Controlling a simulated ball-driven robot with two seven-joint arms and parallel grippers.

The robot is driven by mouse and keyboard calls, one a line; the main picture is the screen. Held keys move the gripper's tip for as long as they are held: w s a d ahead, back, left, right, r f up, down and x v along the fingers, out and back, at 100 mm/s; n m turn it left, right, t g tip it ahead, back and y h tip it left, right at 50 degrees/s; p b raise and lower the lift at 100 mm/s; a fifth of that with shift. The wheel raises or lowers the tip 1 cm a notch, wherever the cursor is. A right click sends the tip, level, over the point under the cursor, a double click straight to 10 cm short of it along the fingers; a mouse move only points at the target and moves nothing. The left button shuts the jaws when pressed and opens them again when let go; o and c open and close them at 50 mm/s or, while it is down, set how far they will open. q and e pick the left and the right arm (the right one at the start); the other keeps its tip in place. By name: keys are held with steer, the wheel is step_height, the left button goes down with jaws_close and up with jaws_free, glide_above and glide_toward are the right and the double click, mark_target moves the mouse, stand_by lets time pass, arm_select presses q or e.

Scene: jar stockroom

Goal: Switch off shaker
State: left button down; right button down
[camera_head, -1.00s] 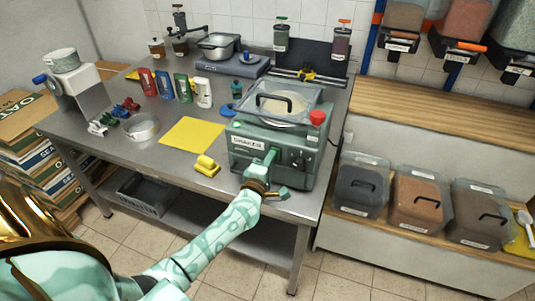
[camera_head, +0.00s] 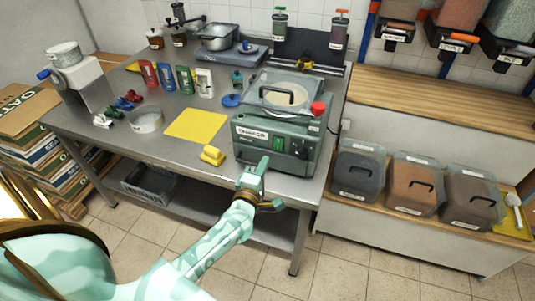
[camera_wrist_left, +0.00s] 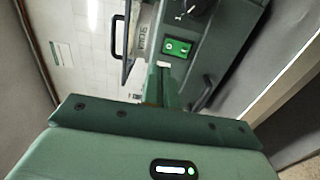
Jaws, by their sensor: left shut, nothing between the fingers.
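The shaker (camera_head: 300,163) is a green machine with a clear lidded top, standing at the right front of the steel table. Its front has a name label (camera_head: 252,133), a lit green switch (camera_head: 279,143) and dark knobs. The switch also shows lit green in the left wrist view (camera_wrist_left: 177,47), with two marks on it. My left gripper (camera_head: 264,160) is shut and empty, just in front of the machine and below the switch. In the left wrist view its fingertips (camera_wrist_left: 163,66) point at the panel close below the switch; contact cannot be told. My right gripper is out of view.
A red knob (camera_head: 318,108) sits on the shaker's upper right corner. A yellow block (camera_head: 212,156) and a yellow mat (camera_head: 196,124) lie left of the shaker. Lidded bins (camera_head: 358,172) stand on a low shelf to the right.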

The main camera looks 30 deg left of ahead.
arm_select(q)
steer(key=shift+r+v, duration=0.2)
steer(key=shift+v, duration=0.9)
steer(key=shift+r+v, duration=0.25)
steer(key=shift+v, duration=0.85)
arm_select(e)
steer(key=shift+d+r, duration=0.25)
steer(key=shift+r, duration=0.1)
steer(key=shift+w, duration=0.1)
